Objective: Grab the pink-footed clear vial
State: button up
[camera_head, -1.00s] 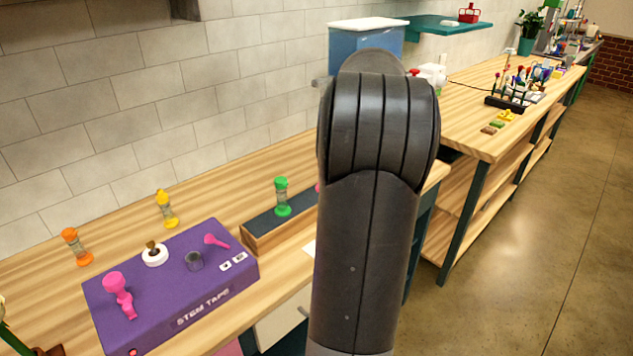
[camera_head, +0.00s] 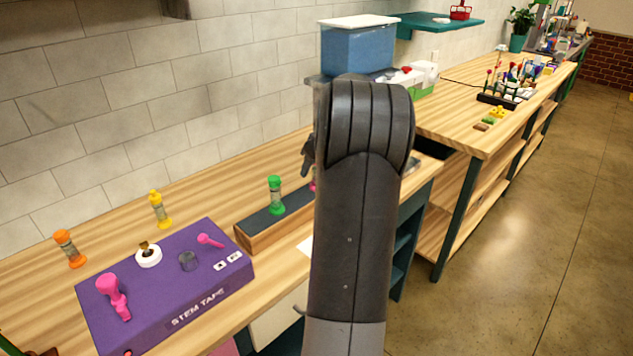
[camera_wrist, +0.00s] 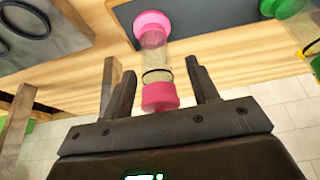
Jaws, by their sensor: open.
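The pink-footed clear vial (camera_wrist: 156,62) shows in the wrist view, a clear tube with a dark band and pink ends. One pink end is at the dark-topped wooden block (camera_wrist: 215,25); the other lies between my gripper's fingers. My gripper (camera_wrist: 155,78) is open, with one dark finger on each side of the vial and gaps visible. In the head view my arm hides most of the vial; only a sliver of pink (camera_head: 313,183) shows. A dark part of my gripper (camera_head: 308,152) shows beside my arm, above the block.
A green vial (camera_head: 275,195) stands on the same block (camera_head: 255,233), close to the left. Yellow (camera_head: 159,209) and orange (camera_head: 69,248) vials stand farther left. A purple stem tape box (camera_head: 165,305) is in front of them. A blue bin (camera_head: 357,50) stands behind my arm.

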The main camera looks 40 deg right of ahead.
grip_shut()
dwell(0.6)
